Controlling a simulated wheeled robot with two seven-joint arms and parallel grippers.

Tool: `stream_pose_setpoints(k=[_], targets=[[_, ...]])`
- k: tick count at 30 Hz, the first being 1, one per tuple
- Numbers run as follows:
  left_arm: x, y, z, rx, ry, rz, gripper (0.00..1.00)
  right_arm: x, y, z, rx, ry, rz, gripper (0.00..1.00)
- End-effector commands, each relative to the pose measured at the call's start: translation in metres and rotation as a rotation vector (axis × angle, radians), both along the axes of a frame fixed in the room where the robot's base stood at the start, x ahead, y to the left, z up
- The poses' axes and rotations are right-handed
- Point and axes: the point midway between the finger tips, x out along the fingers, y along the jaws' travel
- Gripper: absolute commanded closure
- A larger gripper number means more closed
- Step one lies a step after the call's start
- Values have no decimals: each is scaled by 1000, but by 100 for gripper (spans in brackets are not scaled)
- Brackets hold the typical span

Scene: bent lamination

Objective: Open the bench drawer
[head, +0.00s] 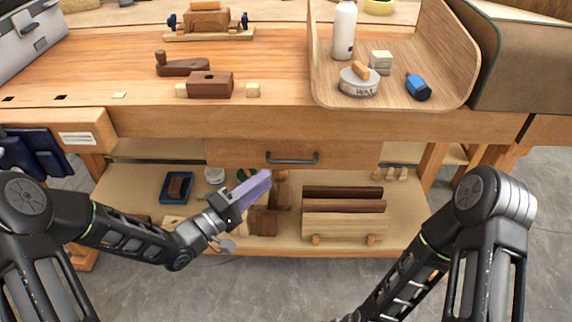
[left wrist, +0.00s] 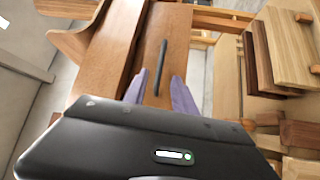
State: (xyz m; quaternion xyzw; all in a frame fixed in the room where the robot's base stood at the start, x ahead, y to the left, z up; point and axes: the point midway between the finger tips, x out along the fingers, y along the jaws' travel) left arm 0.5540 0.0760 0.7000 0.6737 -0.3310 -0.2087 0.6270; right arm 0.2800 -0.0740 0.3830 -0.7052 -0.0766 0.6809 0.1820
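The bench drawer (head: 235,152) is a wooden front under the bench top, and it looks closed. Its dark bar handle (head: 292,158) runs level across the front. In the head view my left gripper (head: 264,178), with purple fingers, is below and left of the handle, apart from it. In the left wrist view the handle (left wrist: 161,66) lies ahead of the spread fingers of the left gripper (left wrist: 157,90), roughly in line with the gap between them. The gripper is open with nothing between the fingers. My right arm reaches down at the right, and its gripper is out of view.
The workbench top (head: 270,60) holds a wooden plane (head: 210,84) and a curved wooden tray (head: 440,60) with a wax tin (head: 360,86). The lower shelf (head: 140,190) carries stacked boards (head: 343,207) and a blue tray (head: 177,188) below the drawer.

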Motion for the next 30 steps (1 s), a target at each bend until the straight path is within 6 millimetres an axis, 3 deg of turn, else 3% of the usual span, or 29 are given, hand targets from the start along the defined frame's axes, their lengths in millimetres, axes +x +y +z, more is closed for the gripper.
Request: stream_pose_setpoints(k=[8, 22, 30], targets=[[5, -6, 0, 2, -1, -2, 68, 0, 0, -1, 0, 0, -1, 64], [49, -51, 8, 4, -1, 0, 68, 0, 0, -8, 0, 0, -1, 64], [55, -55, 10, 3, 1, 2, 68, 0, 0, -8, 0, 0, -1, 64]])
